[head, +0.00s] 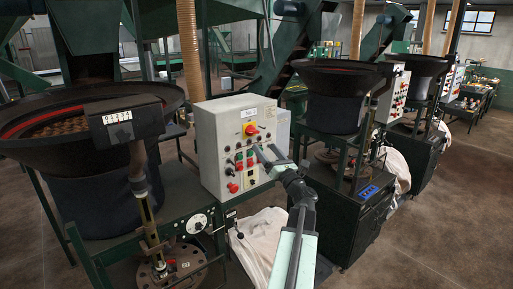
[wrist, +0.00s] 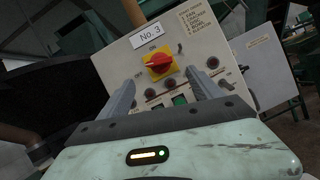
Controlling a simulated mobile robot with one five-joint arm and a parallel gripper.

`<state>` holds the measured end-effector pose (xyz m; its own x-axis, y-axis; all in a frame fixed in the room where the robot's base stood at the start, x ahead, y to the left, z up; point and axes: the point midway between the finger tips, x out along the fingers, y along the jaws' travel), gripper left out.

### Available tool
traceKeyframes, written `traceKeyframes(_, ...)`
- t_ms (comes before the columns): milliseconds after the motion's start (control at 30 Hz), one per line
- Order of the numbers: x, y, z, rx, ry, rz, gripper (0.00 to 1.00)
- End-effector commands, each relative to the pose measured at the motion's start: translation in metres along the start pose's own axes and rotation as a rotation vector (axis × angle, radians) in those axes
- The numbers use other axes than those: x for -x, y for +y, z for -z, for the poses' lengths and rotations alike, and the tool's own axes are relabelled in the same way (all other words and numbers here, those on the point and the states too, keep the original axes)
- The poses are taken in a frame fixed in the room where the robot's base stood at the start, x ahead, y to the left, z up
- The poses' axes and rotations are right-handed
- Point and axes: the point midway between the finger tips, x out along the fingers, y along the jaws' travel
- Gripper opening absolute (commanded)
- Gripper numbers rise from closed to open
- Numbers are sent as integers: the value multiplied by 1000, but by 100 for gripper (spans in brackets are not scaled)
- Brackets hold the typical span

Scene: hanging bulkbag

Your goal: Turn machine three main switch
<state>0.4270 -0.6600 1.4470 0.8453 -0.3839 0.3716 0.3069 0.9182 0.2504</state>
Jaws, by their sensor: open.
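The main switch (wrist: 158,63) is a red rotary knob on a yellow square plate, under a white "No. 3" label (wrist: 148,33) in the wrist view. In the head view the same red and yellow switch (head: 251,130) sits high on the light grey control box (head: 208,140). My gripper (wrist: 160,81) is open and empty, its two grey fingers apart and pointing toward the panel. The knob appears beyond the fingertips, between their lines, and no contact shows. In the head view my gripper (head: 263,153) is in front of the panel, below and right of the switch.
Buttons and a green button (wrist: 180,99) lie below the switch. A dark feeder bowl (head: 60,112) stands left, another (head: 335,78) right. Further panels (head: 395,95) stand behind right. A white bag (head: 262,240) hangs below the box. Brown floor (head: 440,220) is open at right.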

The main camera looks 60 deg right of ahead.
Motion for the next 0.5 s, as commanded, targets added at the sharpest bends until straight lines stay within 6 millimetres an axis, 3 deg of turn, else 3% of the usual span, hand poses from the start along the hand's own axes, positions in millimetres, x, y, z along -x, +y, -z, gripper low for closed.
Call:
traceKeyframes(267,-16,0,-3,1,2,-3,75)
traceKeyframes(500,-61,1,-4,1,2,-4,75)
